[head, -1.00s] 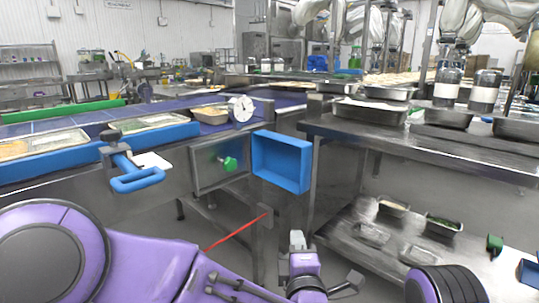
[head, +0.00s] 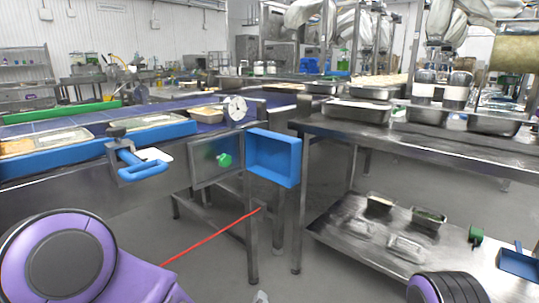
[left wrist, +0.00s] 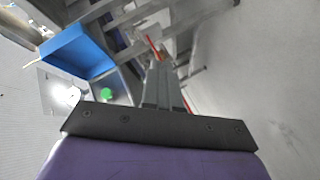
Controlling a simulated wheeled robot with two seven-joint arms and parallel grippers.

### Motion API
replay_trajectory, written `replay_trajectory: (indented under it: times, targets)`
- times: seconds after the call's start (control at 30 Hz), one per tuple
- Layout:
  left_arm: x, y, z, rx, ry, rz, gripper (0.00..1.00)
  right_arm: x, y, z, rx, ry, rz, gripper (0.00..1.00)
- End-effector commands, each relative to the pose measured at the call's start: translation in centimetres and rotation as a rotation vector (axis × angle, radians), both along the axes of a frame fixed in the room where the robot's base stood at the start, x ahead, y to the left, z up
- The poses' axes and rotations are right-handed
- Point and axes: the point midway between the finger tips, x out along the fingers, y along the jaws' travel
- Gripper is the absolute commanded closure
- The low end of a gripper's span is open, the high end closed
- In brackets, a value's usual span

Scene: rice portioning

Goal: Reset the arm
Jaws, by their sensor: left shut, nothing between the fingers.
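My left gripper shows in the left wrist view (left wrist: 162,65) with its grey fingers shut and nothing between them. In the head view only a small pale tip of it (head: 260,297) shows at the bottom edge, over the grey floor. My purple left arm (head: 135,285) fills the lower left corner. My right gripper is not in view; a dark ribbed part of my right arm shows at the bottom right.
A conveyor with a blue rail (head: 70,160) and filled trays runs along the left. A blue bin (head: 273,157) hangs at its end; it also shows in the left wrist view (left wrist: 75,50). A steel table (head: 400,143) with metal pans stands right.

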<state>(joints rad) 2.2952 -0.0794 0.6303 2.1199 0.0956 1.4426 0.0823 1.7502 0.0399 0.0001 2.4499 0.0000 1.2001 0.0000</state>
Motion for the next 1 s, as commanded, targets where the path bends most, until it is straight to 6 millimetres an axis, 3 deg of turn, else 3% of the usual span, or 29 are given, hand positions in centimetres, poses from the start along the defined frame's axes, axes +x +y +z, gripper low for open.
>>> replay_trajectory:
  times: [0.17,0.3,0.4,0.5,0.7,0.77,0.8,1.0]
  targets:
    - [-4.0,6.6,-9.0,0.201,0.217,-0.034,1.0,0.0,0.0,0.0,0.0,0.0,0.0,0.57]
    - [-10.7,13.9,-16.6,0.369,0.463,-0.064,1.0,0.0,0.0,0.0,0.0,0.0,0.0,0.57]
    - [-15.7,18.2,-20.0,0.451,0.615,-0.075,1.0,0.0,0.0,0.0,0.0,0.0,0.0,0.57]
    - [-20.2,21.7,-22.2,0.507,0.741,-0.071,1.0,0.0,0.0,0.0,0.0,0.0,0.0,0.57]
    - [-28.4,27.4,-24.5,0.586,0.95,-0.038,1.0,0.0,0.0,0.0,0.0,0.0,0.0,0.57]
    - [-31.0,28.1,-25.4,0.592,1.01,-0.043,1.0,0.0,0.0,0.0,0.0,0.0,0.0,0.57]
    - [-30.6,28.1,-22.7,0.591,1.0,-0.043,1.0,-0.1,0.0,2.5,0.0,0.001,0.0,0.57]
    - [-30.3,28.0,-16.4,0.59,0.995,-0.042,1.0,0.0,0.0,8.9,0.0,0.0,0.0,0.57]
